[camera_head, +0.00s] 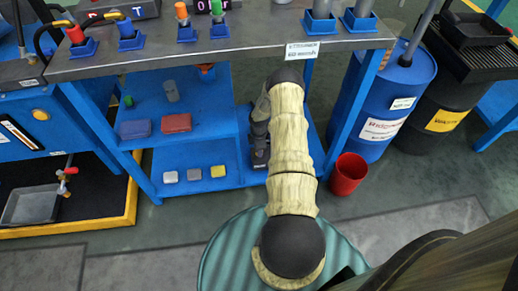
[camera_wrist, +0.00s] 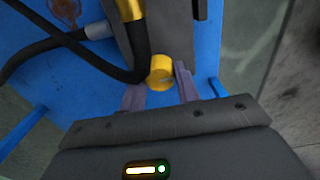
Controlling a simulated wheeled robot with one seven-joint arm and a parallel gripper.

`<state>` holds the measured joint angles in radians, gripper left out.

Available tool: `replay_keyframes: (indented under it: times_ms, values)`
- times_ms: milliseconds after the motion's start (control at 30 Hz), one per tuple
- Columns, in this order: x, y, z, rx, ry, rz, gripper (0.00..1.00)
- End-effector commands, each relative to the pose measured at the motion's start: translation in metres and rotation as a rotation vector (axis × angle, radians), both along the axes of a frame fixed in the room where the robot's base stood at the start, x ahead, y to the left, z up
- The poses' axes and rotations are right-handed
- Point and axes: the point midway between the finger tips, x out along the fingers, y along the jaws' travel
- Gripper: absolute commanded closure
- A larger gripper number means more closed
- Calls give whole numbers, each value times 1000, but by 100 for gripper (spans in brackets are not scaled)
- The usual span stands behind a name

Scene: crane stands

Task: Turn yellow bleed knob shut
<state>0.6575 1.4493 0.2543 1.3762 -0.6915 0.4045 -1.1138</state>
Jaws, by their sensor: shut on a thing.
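The yellow bleed knob (camera_wrist: 161,68) is a short round knob in the wrist view, next to a black hose and against a dark and blue background. My gripper (camera_wrist: 159,84) has its two grey fingers on either side of the knob, shut on it. Part of the knob's far side meets the hose and fitting, so its mount is hidden. In the head view my arm bends over in front of the bench and hides the knob; I cannot make out the fingertips there.
A dark bench top (camera_head: 160,58) with blue sockets and coloured plugs spans the back. Blue shelves (camera_head: 200,150) below hold small boxes. A blue drum (camera_head: 396,100) and a red bin (camera_head: 348,175) stand at right. Black hoses (camera_wrist: 70,42) run close to the knob.

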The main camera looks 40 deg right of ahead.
Motion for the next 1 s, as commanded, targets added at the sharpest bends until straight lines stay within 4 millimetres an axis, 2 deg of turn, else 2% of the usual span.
replay_keyframes:
  times_ms: [67, 100, 167, 200, 633, 1000]
  values:
    - [0, 0, 0, 1, -2, 1, 91]
    - [0, 0, 0, 1, -2, 0, 60]
    - [0, 0, 0, 2, -1, -1, 48]
    - [0, -1, 0, 2, -1, -2, 46]
    - [0, 0, 0, 2, 0, -52, 46]
    - [0, 0, 0, 1, 0, -390, 46]
